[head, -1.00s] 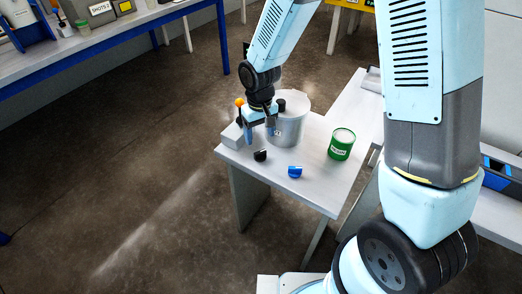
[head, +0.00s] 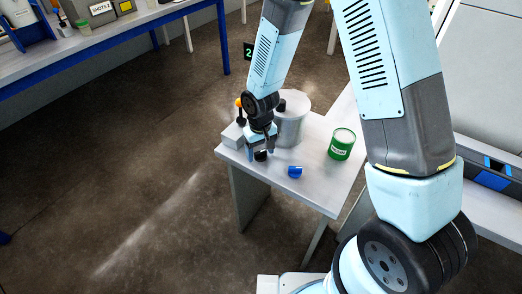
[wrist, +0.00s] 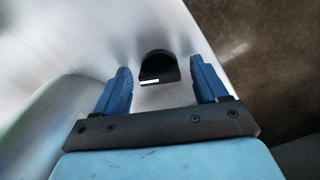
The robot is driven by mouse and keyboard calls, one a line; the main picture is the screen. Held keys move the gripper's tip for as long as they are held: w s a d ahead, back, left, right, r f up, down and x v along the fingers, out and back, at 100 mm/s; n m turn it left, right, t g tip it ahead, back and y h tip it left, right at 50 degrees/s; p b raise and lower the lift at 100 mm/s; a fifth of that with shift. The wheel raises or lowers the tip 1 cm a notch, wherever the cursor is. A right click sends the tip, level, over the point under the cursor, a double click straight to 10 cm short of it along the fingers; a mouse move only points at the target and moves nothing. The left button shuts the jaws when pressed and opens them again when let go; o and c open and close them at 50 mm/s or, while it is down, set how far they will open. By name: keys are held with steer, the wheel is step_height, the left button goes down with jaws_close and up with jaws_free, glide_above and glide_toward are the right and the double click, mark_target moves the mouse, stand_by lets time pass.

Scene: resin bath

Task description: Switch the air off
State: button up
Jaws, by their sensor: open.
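A black knob (head: 260,156) is near the front left edge of the small white table; it also shows in the wrist view (wrist: 158,66) as a round-topped black piece with a white bar on its near side. My gripper (head: 259,152) is over it, pointing down. In the wrist view my gripper (wrist: 162,88) is open, with a blue finger to each side of the knob and a little beyond their tips. I cannot tell whether they touch. A blue knob (head: 295,172) is to the right. No label marks which control is for air.
A grey bucket (head: 288,128) stands close behind my gripper. A grey box (head: 233,136) and an orange-topped lever (head: 240,103) are at its left.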

mark_target(260, 152)
steer(key=c, duration=1)
steer(key=shift+d, duration=0.15)
steer(key=shift+c, duration=0.3)
steer(key=shift+n, duration=2.7)
steer(key=shift+a+n, duration=0.2)
steer(key=shift+n, duration=0.1)
steer(key=o, duration=1.1)
steer(key=shift+c, duration=0.2)
step_height(260, 152, up, 14)
steer(key=shift+f, duration=0.15)
